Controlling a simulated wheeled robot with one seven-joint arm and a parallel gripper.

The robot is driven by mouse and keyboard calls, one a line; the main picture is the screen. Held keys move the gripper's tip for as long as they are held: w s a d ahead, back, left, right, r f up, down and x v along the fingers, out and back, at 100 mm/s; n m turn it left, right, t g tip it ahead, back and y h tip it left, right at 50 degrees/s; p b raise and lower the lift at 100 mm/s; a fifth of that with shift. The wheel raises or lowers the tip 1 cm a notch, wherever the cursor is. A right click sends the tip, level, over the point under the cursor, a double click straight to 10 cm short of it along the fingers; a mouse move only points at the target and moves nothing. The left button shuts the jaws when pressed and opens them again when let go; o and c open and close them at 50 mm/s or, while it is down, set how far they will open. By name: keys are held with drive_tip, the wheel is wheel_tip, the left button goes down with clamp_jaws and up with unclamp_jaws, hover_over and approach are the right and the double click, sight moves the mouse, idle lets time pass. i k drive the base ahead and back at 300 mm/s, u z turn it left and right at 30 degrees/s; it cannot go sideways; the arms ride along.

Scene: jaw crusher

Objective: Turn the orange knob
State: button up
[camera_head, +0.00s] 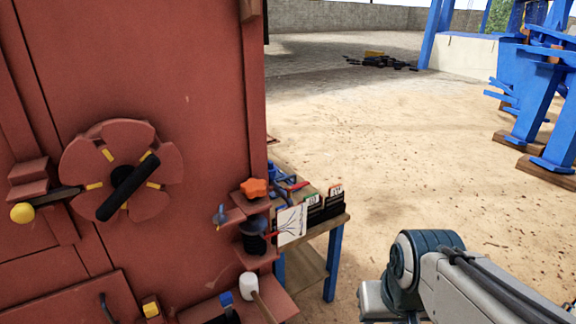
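The orange knob (254,188) is star-shaped and sits on top of a small red bracket near the right edge of the red machine panel. My arm shows at the lower right, well apart from the knob, with its front part cut off by the bottom edge. My gripper is not in view.
The red panel carries a round wheel with a black handle (128,187), a yellow-tipped lever (22,212) and a white-headed mallet (250,285) on a lower ledge. A wooden table (338,222) with blue legs holds tools and boxes beside the panel. Blue steel frames (538,110) stand far right. Sandy ground between is open.

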sight(254, 188)
drive_tip(key=z, duration=0.15)
drive_tip(key=i, duration=0.65)
drive_tip(key=u, duration=0.7)
drive_tip(key=i, duration=0.55)
drive_tip(key=u, duration=0.6)
